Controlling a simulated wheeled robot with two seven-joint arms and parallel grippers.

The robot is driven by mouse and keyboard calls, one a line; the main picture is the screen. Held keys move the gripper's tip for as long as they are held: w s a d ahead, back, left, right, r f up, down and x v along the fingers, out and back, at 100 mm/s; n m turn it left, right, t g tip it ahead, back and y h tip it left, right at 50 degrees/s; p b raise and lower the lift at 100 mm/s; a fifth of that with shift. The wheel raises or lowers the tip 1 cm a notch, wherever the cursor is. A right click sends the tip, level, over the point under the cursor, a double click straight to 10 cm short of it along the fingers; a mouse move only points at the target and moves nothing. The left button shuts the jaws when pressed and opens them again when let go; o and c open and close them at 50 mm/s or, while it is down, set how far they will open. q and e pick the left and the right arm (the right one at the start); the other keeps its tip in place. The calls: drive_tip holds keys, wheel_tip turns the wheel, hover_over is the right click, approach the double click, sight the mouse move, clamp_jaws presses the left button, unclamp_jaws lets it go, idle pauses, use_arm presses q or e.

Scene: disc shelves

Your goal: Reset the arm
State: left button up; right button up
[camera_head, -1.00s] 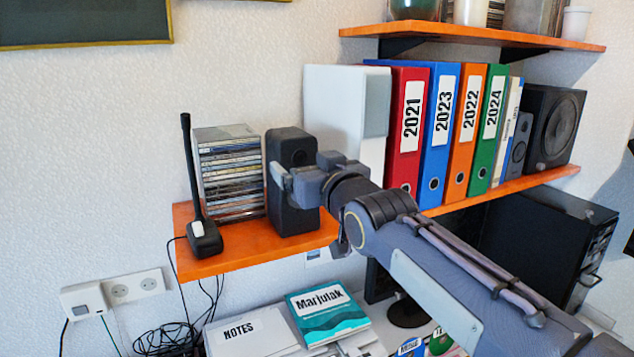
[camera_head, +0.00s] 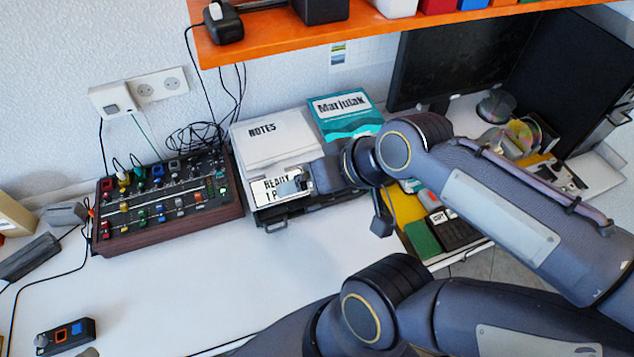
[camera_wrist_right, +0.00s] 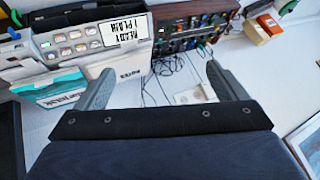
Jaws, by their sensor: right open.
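My right arm (camera_head: 510,205) reaches in from the right. Another dark arm link of mine (camera_head: 370,310) crosses the bottom. My left gripper is not in view.
White notes (camera_head: 275,140) and a teal book (camera_head: 345,115) lie behind the gripper. A mixer (camera_head: 165,200) stands to the left. The orange shelf (camera_head: 270,35) overhangs the back, with a monitor (camera_head: 450,55) under it.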

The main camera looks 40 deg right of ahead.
drive_tip(key=shift+n+g+y, duration=0.3)
drive_tip(key=shift+g+y, duration=0.2)
drive_tip(key=shift+g, duration=0.3)
drive_tip(key=s+a+f, duration=0.2)
drive_tip(key=s+f, duration=0.1)
drive_tip(key=shift+s+a, duration=0.15)
drive_tip(key=shift+a, duration=0.1)
